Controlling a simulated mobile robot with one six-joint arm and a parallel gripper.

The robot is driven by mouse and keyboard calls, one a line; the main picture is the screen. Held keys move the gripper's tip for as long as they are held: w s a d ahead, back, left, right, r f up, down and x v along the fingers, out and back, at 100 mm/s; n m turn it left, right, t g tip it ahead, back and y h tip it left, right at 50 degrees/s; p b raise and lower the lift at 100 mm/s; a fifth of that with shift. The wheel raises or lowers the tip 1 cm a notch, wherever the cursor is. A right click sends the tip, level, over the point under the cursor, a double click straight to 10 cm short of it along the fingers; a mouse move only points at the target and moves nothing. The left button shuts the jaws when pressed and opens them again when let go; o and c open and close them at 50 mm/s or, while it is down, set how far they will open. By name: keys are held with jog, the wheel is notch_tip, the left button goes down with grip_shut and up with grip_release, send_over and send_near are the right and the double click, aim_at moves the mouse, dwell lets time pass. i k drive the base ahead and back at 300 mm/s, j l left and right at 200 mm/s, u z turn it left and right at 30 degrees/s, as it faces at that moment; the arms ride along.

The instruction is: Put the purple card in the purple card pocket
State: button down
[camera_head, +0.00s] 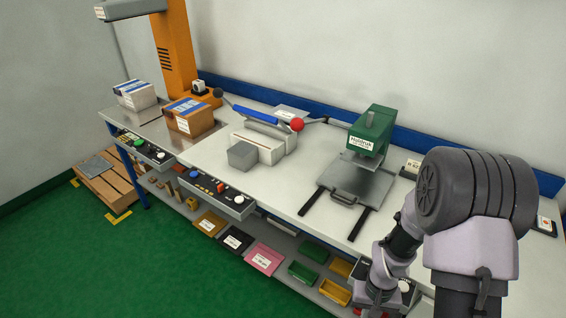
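I cannot make out a purple card or a purple card pocket in the head view. My arm stands at the right and covers part of the bench and the shelf below it. The fingers of my gripper do not show.
The long bench (310,157) holds cardboard boxes (190,118), a sealer with a blue bar (256,116), a grey block (242,155) and a green press (374,132). The green floor (110,255) at left is mostly clear.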

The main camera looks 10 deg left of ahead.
aim_at(118, 94)
jog(key=i+j, duration=0.15)
jog(key=j, duration=0.3)
jog(key=i+j, duration=0.1)
jog(key=j, duration=0.4)
jog(key=i+j+u, duration=0.1)
jog(key=j, duration=0.35)
jog(key=i+j, duration=0.2)
jog(key=j, duration=0.25)
jog(key=i+j, duration=0.15)
jog(key=j, duration=0.3)
jog(key=i+j, duration=0.15)
jog(key=j, duration=0.35)
jog(key=i+j+u, duration=0.1)
jog(key=j, duration=0.35)
jog(key=i+j, duration=0.2)
jog(key=j, duration=0.25)
